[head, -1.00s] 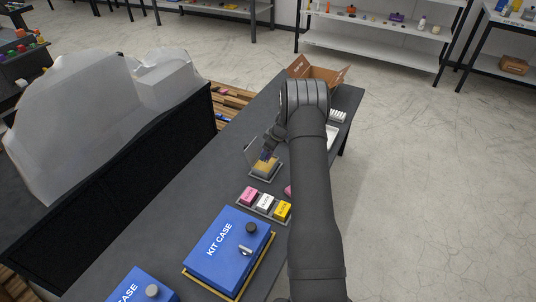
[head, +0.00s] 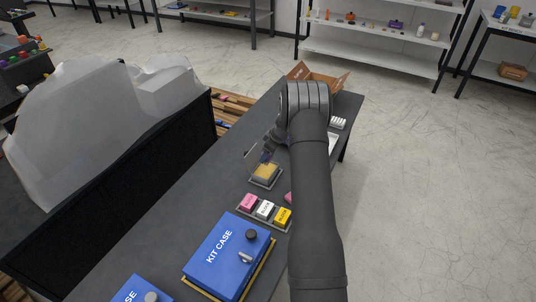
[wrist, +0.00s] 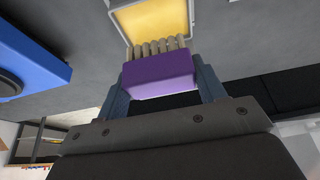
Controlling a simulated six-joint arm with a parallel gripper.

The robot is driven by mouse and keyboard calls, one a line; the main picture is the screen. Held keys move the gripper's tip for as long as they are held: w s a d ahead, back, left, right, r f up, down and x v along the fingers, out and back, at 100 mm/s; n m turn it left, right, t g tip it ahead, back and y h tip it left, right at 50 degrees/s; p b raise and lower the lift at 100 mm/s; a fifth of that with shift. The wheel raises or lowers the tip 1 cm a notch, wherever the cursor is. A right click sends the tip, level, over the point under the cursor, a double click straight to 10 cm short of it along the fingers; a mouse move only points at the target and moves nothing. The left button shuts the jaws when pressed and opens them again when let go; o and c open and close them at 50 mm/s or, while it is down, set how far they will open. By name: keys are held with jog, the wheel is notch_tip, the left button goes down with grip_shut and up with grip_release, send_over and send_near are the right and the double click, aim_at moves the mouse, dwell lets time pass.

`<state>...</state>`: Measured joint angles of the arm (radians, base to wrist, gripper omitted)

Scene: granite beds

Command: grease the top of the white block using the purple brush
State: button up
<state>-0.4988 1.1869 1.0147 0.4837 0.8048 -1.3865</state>
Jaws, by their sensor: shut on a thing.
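The white block (head: 265,210) sits in the middle of a small tray (head: 242,214), between a pink block (head: 248,202) and a yellow block (head: 283,215). My gripper (wrist: 160,80) is shut on the purple brush (wrist: 158,76), with its pale bristles pointing away from the jaws. In the wrist view the bristle ends are at the near edge of a yellow pad (wrist: 155,22) in a shallow pan; I cannot tell if they touch it.
A blue kit case (head: 215,262) lies nearer than the tray on the dark table (head: 150,245). Another blue case (head: 135,291) is at the bottom edge. An open cardboard box (head: 318,76) stands at the far end. A pink item shows partly behind my arm.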

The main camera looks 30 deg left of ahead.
aim_at(268, 161)
jog(key=shift+f, duration=2.85)
jog(key=shift+f, duration=0.6)
jog(key=shift+r, duration=3.5)
jog(key=shift+d+x, duration=0.15)
jog(key=shift+x, duration=1.2)
jog(key=shift+d+x, duration=0.2)
jog(key=shift+x, duration=1.1)
jog(key=shift+f, duration=1.05)
